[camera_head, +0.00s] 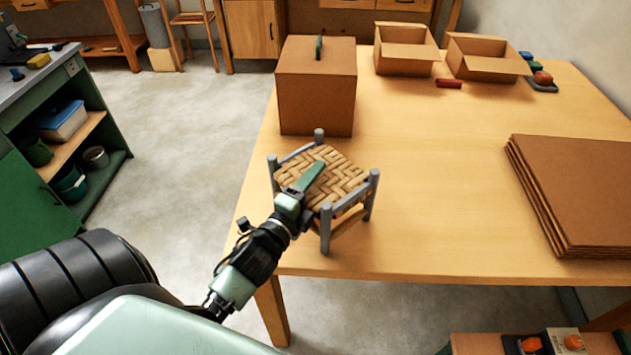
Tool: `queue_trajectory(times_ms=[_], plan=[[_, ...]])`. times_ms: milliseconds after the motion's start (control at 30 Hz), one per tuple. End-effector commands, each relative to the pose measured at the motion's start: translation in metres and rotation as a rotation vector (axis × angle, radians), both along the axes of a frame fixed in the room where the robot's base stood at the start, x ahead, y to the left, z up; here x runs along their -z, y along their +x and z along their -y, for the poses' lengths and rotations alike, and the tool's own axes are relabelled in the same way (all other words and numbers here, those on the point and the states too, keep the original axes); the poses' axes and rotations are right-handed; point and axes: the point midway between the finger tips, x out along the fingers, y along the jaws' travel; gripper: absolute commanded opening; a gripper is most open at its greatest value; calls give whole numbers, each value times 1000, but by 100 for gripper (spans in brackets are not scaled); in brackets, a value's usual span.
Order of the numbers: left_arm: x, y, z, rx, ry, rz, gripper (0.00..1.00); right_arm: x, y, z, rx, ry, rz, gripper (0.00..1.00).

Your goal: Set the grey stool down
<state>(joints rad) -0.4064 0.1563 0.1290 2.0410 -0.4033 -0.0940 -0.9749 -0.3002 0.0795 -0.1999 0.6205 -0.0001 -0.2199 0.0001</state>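The grey stool (326,210) has grey posts and a woven tan seat (330,178). It is upright at the left front part of the wooden table (450,215). I cannot tell whether its feet touch the tabletop. My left gripper (311,176) reaches in from the lower left, with one green finger lying over the woven seat. The other finger is hidden, so I cannot tell whether the gripper is shut on the seat. The gripper also hides part of the stool's left side. My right gripper is not in view.
A closed cardboard box (317,92) stands just behind the stool. Open boxes (405,50) are at the back, and flat cardboard sheets (580,190) are stacked at the right. The table's middle is clear. A green workbench (95,150) stands at the left.

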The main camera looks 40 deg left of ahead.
Motion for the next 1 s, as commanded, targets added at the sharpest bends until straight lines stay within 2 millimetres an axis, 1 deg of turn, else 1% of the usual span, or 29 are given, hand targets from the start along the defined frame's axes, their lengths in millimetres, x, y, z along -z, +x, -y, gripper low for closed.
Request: queue_trajectory(times_ms=[167, 200, 267, 367, 600, 700, 833, 1000], plan=[[-5, 0, 0, 0, 0, 1, 59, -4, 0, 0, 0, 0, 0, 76], [-1, -4, 0, 0, 0, -2, 59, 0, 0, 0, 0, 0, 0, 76], [0, -12, 1, 0, -1, -2, 59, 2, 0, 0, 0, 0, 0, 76], [1, -31, 3, 0, -2, -4, 59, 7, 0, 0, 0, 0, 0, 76], [2, -84, 8, -2, 0, -5, 59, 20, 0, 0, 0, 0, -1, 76], [1, -100, 9, -2, -1, -4, 59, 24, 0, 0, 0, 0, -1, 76], [-1, -114, 11, -2, -2, -2, 59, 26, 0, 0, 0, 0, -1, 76], [-3, -120, 11, 0, 0, 0, 59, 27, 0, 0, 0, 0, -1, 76]])
